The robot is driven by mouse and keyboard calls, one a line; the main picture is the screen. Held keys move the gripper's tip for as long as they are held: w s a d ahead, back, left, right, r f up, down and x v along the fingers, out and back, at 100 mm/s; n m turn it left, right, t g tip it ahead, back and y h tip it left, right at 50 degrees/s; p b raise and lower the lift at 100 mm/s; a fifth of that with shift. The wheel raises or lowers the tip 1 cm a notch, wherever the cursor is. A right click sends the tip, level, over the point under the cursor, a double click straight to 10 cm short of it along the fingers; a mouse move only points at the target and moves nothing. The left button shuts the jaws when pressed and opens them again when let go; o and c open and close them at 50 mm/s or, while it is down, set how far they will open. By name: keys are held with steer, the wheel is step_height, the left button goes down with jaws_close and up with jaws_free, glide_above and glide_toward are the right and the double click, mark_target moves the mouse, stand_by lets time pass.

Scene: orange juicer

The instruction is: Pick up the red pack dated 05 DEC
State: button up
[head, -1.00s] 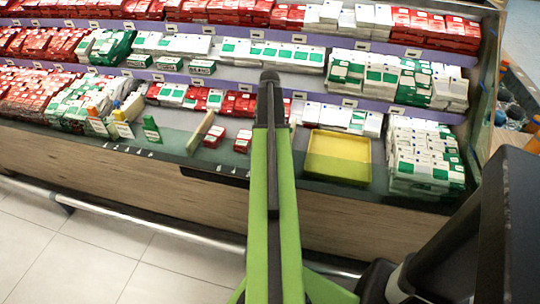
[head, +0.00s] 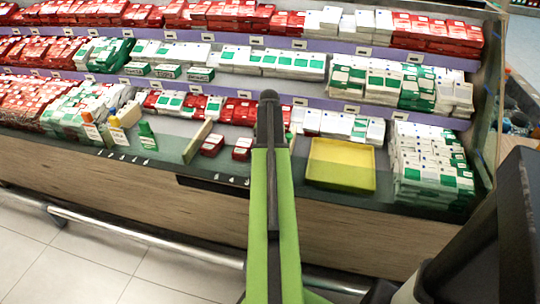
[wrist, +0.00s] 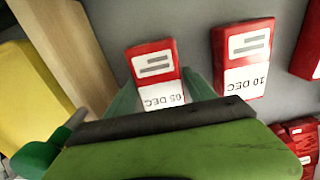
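The red pack dated 05 DEC (wrist: 154,68) lies on the grey shelf in the wrist view, its white date label upside down at the near end. My gripper (wrist: 160,88) is open, with one green finger on each side of the pack's near end. I cannot tell whether the fingers touch it. The gripper body covers the lower part of the wrist view. In the head view my arm hides the gripper. Two small red packs show there left of my arm, but their dates are too small to read.
A red pack dated 10 DEC (wrist: 243,60) lies close right of the gripper. A wooden divider (wrist: 68,50) stands close left. More red packs (wrist: 301,138) lie at the right. In the head view a yellow tray (head: 340,180) sits right of my arm, beside stacked white-green packs (head: 430,172).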

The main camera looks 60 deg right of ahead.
steer(key=c, duration=1.1)
steer(key=shift+c, duration=0.2)
step_height(320, 180, up, 18)
steer(key=p, duration=1.8)
